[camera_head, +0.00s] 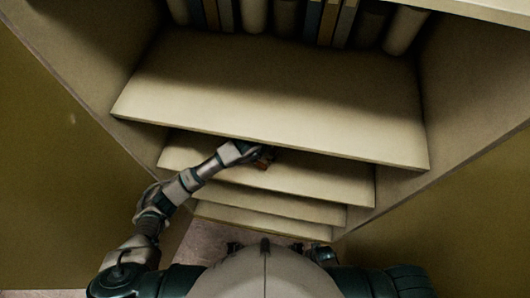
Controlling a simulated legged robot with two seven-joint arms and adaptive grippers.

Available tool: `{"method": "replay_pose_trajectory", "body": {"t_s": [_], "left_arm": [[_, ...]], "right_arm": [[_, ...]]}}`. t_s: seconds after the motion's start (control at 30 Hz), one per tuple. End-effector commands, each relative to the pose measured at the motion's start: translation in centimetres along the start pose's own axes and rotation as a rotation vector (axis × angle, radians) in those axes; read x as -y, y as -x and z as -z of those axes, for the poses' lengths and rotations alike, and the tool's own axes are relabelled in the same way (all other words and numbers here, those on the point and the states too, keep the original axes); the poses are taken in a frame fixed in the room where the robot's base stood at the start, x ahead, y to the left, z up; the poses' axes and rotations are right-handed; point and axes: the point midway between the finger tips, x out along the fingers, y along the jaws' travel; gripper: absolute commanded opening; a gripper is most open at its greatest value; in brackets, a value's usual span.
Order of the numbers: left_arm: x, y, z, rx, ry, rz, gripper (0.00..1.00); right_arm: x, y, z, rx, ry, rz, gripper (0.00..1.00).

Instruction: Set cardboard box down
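My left arm comes in from the left, and its gripper (258,154) reaches in over the second shelf (330,183), just below the front edge of the top shelf. A small brown patch (262,165) shows at the gripper's fingertips. It may be part of the cardboard box, but it is too small and dark to be sure. The fingers are partly hidden under the top shelf, so I cannot tell whether they are open or shut on it. No other cardboard box shows. My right gripper cannot be made out.
The wide top shelf (275,95) overhangs the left gripper. Several books and pale rolls (325,20) stand along its back. Lower shelves (265,220) step down beneath, with bare visible fronts. Side walls (475,85) close the bookcase in. The floor (205,240) shows below.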

Motion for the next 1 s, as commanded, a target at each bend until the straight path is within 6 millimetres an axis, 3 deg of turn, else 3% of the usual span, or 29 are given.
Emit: {"method": "replay_pose_trajectory", "body": {"t_s": [0.17,0.2,0.3,0.83,1.0], "left_arm": [[0.3,-0.1,-0.2,-0.005,-0.001,-0.004,0.00],[0.4,-0.1,-0.1,-0.008,-0.001,-0.004,0.69],[0.4,-0.2,-0.2,-0.008,-0.001,-0.005,0.89],[0.1,0.0,0.0,-0.004,0.000,-0.001,0.89],[0.2,1.9,-0.2,-0.002,-0.003,-0.004,0.89]], "right_arm": [[-0.3,0.0,0.0,0.000,0.000,0.002,0.40],[-0.3,0.0,0.0,0.000,0.000,0.004,0.40],[-0.4,-0.1,-0.1,0.000,0.000,0.004,0.40],[-0.3,-0.1,0.0,0.002,0.000,0.000,0.40],[-0.2,0.0,0.1,-0.002,0.000,0.002,0.40]]}}
